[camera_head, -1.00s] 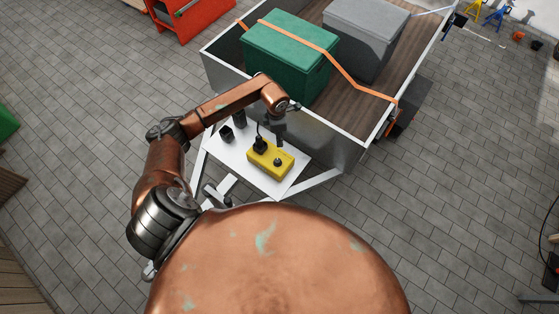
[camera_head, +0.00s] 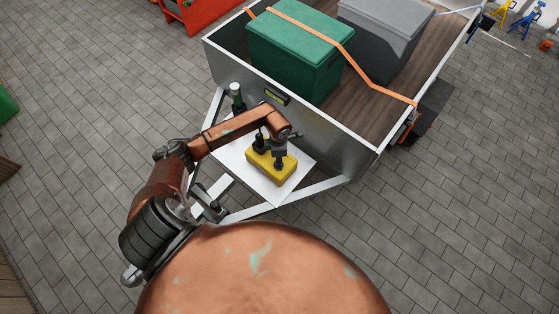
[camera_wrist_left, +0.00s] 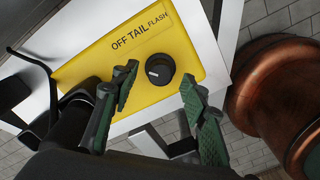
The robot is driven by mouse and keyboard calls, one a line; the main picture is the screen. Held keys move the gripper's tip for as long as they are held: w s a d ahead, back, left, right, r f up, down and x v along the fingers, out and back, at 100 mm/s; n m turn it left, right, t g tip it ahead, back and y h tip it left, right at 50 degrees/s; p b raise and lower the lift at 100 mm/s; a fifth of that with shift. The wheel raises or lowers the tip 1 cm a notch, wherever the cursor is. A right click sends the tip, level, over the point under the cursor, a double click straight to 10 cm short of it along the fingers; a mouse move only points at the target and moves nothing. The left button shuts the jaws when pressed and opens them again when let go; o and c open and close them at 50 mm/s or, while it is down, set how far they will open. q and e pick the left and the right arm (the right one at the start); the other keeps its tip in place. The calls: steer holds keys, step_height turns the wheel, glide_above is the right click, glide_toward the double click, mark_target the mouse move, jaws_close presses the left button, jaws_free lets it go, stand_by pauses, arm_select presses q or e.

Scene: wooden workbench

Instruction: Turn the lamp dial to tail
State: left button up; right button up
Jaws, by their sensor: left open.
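The yellow lamp box (camera_head: 262,168) sits on a white plate at the front of the trailer. In the left wrist view its face (camera_wrist_left: 95,67) reads OFF, TAIL, FLASH. The round black dial (camera_wrist_left: 160,69) sits beside these words; its white mark lies on the dial's left side, towards the OFF end. My left gripper (camera_head: 279,163) is over the box. In the left wrist view its green-padded fingers (camera_wrist_left: 158,83) are open, one on each side of the dial. Whether they touch it I cannot tell. My right gripper is not in view.
A black plug with a cable (camera_head: 259,142) stands on the box beside the gripper. The trailer wall (camera_head: 310,128) rises just behind. The white plate (camera_head: 238,166) has some bare room.

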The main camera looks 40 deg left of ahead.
arm_select(q)
steer(key=shift+f, duration=0.6)
jaws_close()
